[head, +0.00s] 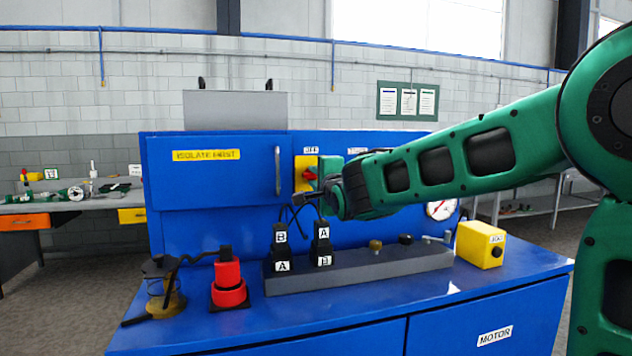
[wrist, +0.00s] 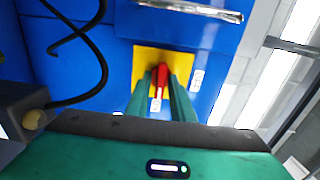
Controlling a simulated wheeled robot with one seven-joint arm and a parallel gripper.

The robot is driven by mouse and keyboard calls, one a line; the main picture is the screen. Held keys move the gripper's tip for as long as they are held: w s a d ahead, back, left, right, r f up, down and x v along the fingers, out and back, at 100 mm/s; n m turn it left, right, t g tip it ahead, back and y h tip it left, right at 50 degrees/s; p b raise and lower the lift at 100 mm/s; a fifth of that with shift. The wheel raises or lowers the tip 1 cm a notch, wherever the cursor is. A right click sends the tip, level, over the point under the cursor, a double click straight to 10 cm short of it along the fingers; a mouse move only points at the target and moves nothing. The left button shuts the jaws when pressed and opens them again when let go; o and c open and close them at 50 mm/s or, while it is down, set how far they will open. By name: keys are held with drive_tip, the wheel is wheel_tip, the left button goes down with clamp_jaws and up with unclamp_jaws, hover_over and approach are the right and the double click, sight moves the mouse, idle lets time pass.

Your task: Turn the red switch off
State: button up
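The red switch (head: 308,174) sits on a yellow plate (head: 299,163) on the upright blue panel. In the wrist view the red switch (wrist: 162,74) shows as a narrow handle pointing up and down the picture, on the yellow plate (wrist: 143,62). My gripper (head: 315,188) is at the plate and hides part of it. Its two green fingers (wrist: 161,85) are apart, one on each side of the red handle. I cannot tell whether either finger touches it.
A blue cover (head: 205,172) with a metal handle is left of the switch. On the bench stand a red device (head: 228,285), black blocks marked A and B on a grey rail (head: 375,268), a yellow box (head: 481,245) and a lantern-like object (head: 162,290). A gauge (head: 440,209) is behind.

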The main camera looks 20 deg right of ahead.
clamp_jaws()
drive_tip(key=shift+f, duration=0.1)
drive_tip(key=shift+n, duration=0.3)
drive_tip(key=n, duration=1.7)
drive_tip(key=shift+f, duration=0.25)
drive_tip(key=shift+n, duration=0.3)
